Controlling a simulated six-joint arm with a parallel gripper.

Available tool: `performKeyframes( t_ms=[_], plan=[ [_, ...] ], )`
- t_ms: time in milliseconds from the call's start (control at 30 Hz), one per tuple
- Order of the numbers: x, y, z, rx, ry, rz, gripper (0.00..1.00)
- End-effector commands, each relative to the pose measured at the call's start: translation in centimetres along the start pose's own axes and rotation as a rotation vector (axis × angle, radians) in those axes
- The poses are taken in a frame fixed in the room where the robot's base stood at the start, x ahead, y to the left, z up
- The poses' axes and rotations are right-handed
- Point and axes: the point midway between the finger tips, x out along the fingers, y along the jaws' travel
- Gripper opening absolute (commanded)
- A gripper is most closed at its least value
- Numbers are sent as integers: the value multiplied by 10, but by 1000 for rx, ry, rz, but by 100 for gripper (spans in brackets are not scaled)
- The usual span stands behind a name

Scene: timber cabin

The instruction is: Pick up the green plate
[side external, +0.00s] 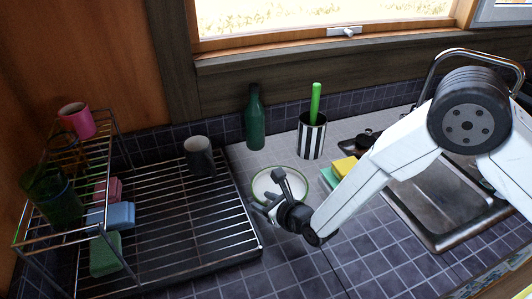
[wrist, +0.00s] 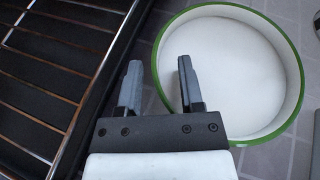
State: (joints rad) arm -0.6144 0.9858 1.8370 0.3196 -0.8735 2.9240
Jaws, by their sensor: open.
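The green plate (side external: 268,179) is round and white inside with a green rim. It lies on the tiled counter, between the drying rack and the sponges. In the wrist view the plate (wrist: 245,70) fills the upper right. My gripper (side external: 272,190) is in front of the plate in the side view and hides part of it. In the wrist view my gripper (wrist: 158,75) is open with nothing between its fingers. The right finger overlaps the plate's left rim and the left finger is outside the plate, on the rack side. I cannot tell its height above the plate.
A metal drying rack (side external: 180,225) stands left of the plate, with a dark mug (side external: 199,156) on it. A sink (side external: 440,205) is at right. Counter in front is clear.

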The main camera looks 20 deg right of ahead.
Motion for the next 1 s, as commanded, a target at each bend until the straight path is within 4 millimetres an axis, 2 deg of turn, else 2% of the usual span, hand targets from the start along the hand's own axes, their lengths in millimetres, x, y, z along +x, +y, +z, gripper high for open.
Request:
performKeyframes(
  t_ms=[567, 600, 733, 767, 1000],
  plan=[
    [4, 0, 0, 0, 0, 0, 48],
    [4, 0, 0, 0, 0, 0, 45],
    [4, 0, 0, 0, 0, 0, 3],
    [4, 0, 0, 0, 0, 0, 0],
    [3, 0, 0, 0, 1, 0, 0]
  ],
)
